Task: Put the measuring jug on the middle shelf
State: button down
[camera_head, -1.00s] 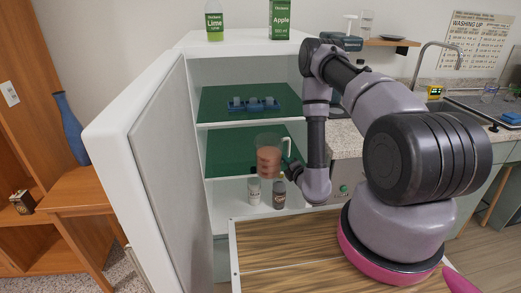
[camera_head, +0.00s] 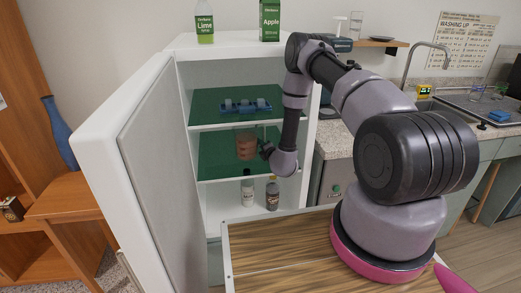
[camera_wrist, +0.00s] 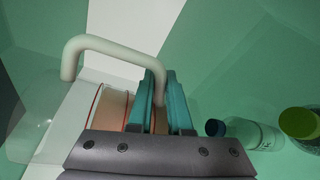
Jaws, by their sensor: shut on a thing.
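The clear measuring jug (camera_head: 246,146), with reddish-brown contents, is inside the open white cabinet, over the green middle shelf (camera_head: 215,160). I cannot tell whether its base touches the shelf. My gripper (camera_head: 262,148) is at its right side, shut on its handle.
A blue tray (camera_head: 246,106) sits on the upper shelf. Two bottles, one white (camera_head: 247,190) and one dark (camera_head: 272,195), stand on the level below. The cabinet door (camera_head: 150,170) is open at left. Juice containers (camera_head: 270,20) stand on top.

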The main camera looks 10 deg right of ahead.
jog(key=shift+f, duration=1.1)
jog(key=shift+f, duration=0.1)
jog(key=c, duration=0.8)
grip_release()
jog(key=shift+c, duration=0.2)
jog(key=shift+s, duration=0.1)
jog(key=v, duration=1.2)
